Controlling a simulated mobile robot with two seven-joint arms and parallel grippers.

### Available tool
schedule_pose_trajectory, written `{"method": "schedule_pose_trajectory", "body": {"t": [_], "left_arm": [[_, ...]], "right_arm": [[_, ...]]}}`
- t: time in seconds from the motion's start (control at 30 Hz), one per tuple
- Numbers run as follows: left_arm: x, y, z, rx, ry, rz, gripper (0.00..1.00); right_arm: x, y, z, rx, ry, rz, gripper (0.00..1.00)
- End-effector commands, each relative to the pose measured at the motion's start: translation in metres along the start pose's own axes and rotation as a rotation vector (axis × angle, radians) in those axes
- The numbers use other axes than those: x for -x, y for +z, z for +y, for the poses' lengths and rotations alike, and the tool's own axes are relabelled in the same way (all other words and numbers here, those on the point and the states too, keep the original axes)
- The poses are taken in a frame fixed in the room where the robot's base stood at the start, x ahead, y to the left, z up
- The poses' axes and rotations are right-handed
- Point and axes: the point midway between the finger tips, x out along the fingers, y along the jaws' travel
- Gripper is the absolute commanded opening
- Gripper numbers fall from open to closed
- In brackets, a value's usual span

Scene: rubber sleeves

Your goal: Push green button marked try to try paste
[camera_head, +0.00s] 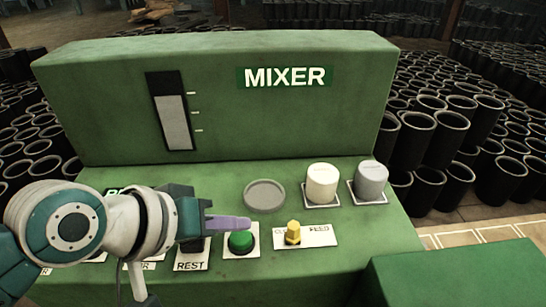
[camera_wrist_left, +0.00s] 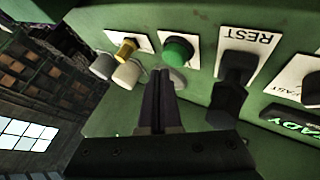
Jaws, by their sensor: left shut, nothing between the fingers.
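The green button (camera_head: 241,242) sits on a small white plate on the sloped front panel of the green mixer. No lettering can be read on its plate. In the left wrist view the green button (camera_wrist_left: 178,52) shows just beyond my fingertips. My left gripper (camera_head: 246,224) is shut and empty, its fingers pointing right over the upper edge of the button's plate. It also shows in the left wrist view (camera_wrist_left: 160,72). I cannot tell whether it touches the button. My right gripper is not in view.
A round grey disc (camera_head: 264,195), a white cylinder (camera_head: 322,184) and a grey cylinder (camera_head: 370,181) stand behind. Black sleeves (camera_head: 415,133) fill the background.

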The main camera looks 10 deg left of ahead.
Motion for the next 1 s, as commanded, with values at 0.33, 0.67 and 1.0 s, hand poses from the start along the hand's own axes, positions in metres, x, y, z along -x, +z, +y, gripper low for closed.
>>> {"method": "schedule_pose_trajectory", "body": {"t": [0.33, 0.67, 1.0], "left_arm": [[-0.0047, 0.0035, -0.0034, 0.000, 0.000, -0.001, 0.00], [-0.0059, 0.0042, -0.0043, 0.000, 0.000, 0.000, 0.00], [-0.0079, 0.0057, -0.0058, 0.000, 0.000, 0.000, 0.00]], "right_arm": [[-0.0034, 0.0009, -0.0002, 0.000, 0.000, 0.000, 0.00], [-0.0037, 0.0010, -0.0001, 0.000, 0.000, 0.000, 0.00], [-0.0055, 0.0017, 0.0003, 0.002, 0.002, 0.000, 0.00]]}}
